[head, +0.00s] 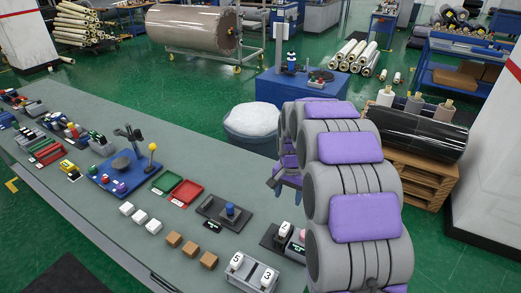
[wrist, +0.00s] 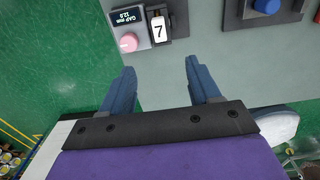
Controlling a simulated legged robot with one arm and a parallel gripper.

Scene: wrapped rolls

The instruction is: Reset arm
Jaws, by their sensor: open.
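My gripper (wrist: 160,72) shows in the wrist view with its two blue fingers apart and nothing between them. It hangs at the table's edge, with the grey table top and green floor below it. In the head view my grey and purple arm fills the right centre, and the gripper (head: 284,182) is partly hidden behind it. A device with a pink knob (wrist: 128,42) and a gap display lies just beyond the fingertips in the wrist view, beside a white tile marked 7 (wrist: 159,30).
The long grey table (head: 95,215) carries white blocks, brown blocks, red and green trays (head: 185,192) and several small fixtures. A white-topped round bin (head: 252,120) and a blue cabinet (head: 285,92) stand behind it. A black wrapped roll (head: 420,132) rests on wooden pallets at right.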

